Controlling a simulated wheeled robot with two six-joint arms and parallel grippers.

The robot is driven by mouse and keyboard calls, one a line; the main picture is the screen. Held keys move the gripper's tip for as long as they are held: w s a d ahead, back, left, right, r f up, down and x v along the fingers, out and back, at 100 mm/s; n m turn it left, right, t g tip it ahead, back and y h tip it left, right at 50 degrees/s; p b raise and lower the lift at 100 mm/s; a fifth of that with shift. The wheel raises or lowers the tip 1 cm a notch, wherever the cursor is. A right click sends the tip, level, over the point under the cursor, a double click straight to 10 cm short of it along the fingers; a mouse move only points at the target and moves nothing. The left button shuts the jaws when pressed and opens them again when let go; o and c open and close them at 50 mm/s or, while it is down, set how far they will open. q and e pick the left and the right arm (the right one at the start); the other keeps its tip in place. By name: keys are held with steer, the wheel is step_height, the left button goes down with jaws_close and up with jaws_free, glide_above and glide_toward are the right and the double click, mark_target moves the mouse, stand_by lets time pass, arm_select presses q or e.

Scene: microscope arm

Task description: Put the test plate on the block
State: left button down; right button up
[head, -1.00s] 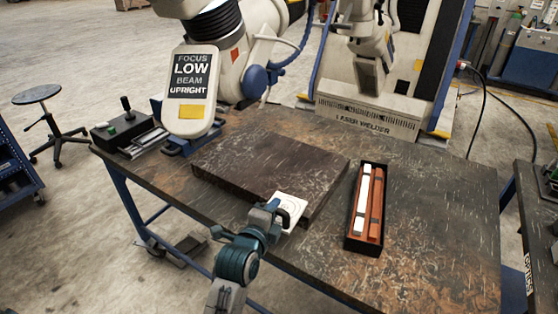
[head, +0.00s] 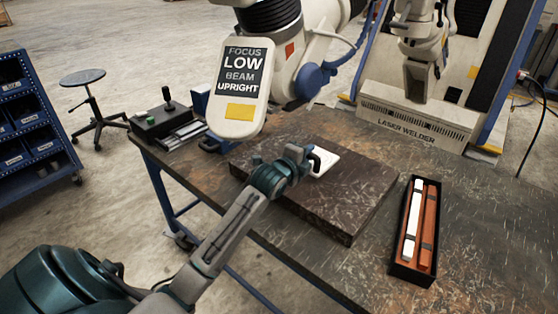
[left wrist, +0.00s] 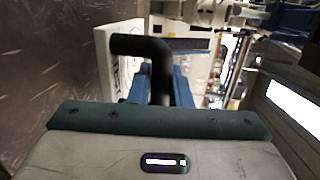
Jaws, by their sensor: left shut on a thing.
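The block (head: 345,205) is a thick dark brown slab lying on the worktable. My left gripper (head: 308,160) is shut on the plate's handle. In the left wrist view the white plate (left wrist: 110,75) stands on edge in the picture, beside the black handle (left wrist: 148,48). I cannot tell whether the plate touches the block. My right gripper is not in view.
A white machine head with a "FOCUS LOW BEAM UPRIGHT" sign (head: 245,85) hangs close behind the plate. A black tray (head: 399,265) with white and orange bars stands right of the block. A control box (head: 157,121) sits at the table's left corner. The block's right part is clear.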

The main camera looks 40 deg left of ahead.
arm_select(q)
steer(key=s+a, duration=0.1)
steer(key=a, duration=0.1)
steer(key=s+a+p, duration=0.1)
steer(key=a, duration=0.2)
steer(key=s+a+p, duration=0.1)
steer(key=a, duration=0.1)
steer(key=shift+s+a+f, duration=0.15)
steer(key=shift+a+f, duration=0.1)
steer(key=shift+a, duration=0.1)
steer(key=shift+f+p, duration=0.5)
steer(key=shift+f, duration=1.3)
steer(key=c, duration=1.3)
jaws_free()
steer(key=shift+f, duration=0.1)
steer(key=shift+c, duration=0.2)
steer(key=shift+s, duration=0.15)
steer(key=s+r, duration=0.2)
steer(key=s, duration=0.9)
steer(key=shift+s+d+r+b, duration=0.2)
steer(key=shift+s+b, duration=0.1)
steer(key=shift+b, duration=0.05)
